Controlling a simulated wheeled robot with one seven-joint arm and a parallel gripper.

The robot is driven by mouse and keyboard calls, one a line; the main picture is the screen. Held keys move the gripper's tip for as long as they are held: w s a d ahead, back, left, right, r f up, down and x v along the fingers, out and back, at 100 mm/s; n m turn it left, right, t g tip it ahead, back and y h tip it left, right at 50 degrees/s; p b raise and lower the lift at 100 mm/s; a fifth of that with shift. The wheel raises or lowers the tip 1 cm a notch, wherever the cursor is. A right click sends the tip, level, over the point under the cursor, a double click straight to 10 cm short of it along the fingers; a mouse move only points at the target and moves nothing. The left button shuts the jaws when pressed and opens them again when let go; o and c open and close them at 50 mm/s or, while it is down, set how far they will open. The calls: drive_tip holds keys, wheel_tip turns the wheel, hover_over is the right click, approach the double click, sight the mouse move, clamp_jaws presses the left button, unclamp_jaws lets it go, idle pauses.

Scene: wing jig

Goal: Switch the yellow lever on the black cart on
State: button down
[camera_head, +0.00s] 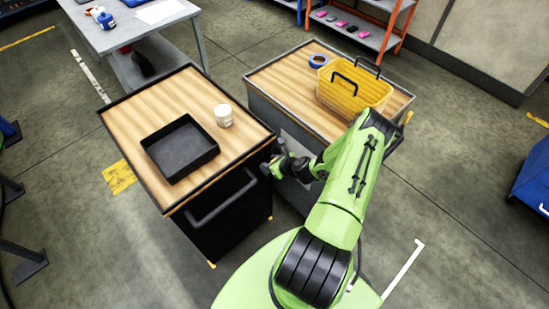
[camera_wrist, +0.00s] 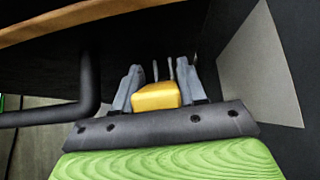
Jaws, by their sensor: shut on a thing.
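The black cart (camera_head: 236,222) with a wooden top stands left of centre in the head view, and its dark face (camera_wrist: 40,62) fills the upper part of the wrist view. My gripper (camera_head: 268,168) is low at the cart's right side, below its top. In the wrist view my gripper (camera_wrist: 157,82) is shut on the yellow lever (camera_wrist: 157,97), which sits between the two grey fingers. Two thin grey rods show just behind the lever. The lever cannot be made out in the head view.
A cart handle (camera_wrist: 88,85) is left of my fingers. A black tray (camera_head: 180,150) and white cup (camera_head: 223,115) stand on the black cart. A grey cart (camera_head: 268,95) with a yellow basket (camera_head: 350,92) and blue tape roll (camera_head: 319,61) stands close on the right, leaving a narrow gap.

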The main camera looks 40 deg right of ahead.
drive_tip(key=shift+w+r+g+p, duration=0.2)
drive_tip(key=shift+w+g+p, duration=0.7)
drive_tip(key=shift+g+p, duration=0.3)
drive_tip(key=shift+f, duration=0.1)
drive_tip(key=c, duration=0.7)
unclamp_jaws()
drive_tip(key=v, duration=1.5)
drive_tip(key=shift+s+a+r+p, duration=0.1)
drive_tip(key=shift+s+r+p, duration=0.15)
drive_tip(key=shift+r+p, duration=0.1)
drive_tip(key=shift+f, duration=0.1)
drive_tip(key=shift+c, duration=0.5)
